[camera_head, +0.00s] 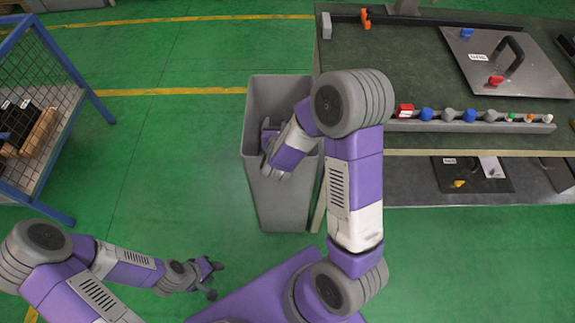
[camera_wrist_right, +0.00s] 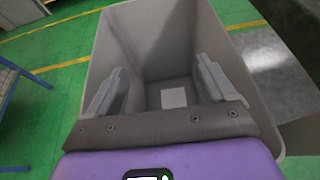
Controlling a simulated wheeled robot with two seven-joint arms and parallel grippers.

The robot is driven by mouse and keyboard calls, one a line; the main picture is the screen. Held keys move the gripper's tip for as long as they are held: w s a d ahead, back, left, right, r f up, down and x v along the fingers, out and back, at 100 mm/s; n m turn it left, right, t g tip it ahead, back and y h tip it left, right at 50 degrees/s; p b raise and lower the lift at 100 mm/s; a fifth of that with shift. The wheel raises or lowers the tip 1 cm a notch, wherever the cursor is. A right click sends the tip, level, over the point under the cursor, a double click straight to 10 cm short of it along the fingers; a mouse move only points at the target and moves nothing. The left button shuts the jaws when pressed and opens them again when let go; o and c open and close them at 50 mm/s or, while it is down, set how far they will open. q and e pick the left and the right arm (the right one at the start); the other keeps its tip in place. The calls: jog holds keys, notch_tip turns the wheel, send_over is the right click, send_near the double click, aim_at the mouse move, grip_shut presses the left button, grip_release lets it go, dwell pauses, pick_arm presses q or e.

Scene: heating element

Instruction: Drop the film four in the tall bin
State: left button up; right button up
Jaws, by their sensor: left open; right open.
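The tall grey bin (camera_head: 284,205) stands on the green floor left of the workbench. My right gripper (camera_head: 268,140) is over and partly inside its open top. In the right wrist view the bin (camera_wrist_right: 122,45) is seen from above, with my right gripper's fingers (camera_wrist_right: 160,78) spread wide and nothing between them. A small pale, flat square piece (camera_wrist_right: 173,97), possibly the film, lies on the bin's floor, well below the fingers. My left gripper (camera_head: 212,279) is open and empty, low over the floor at the lower left of the bin.
The workbench (camera_head: 410,60) at right holds a metal plate (camera_head: 535,80) with a black handle and a rail (camera_head: 470,126) with several coloured knobs. A shelf below carries dark panels (camera_head: 472,175). A blue mesh rack (camera_head: 60,95) stands at left. Floor between rack and bin is clear.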

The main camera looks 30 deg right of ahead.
jog(key=p+v, duration=0.5)
jog(key=v, duration=0.1)
jog(key=shift+s, duration=0.2)
jog(key=shift+a+r, duration=0.1)
jog(key=shift+a, duration=0.1)
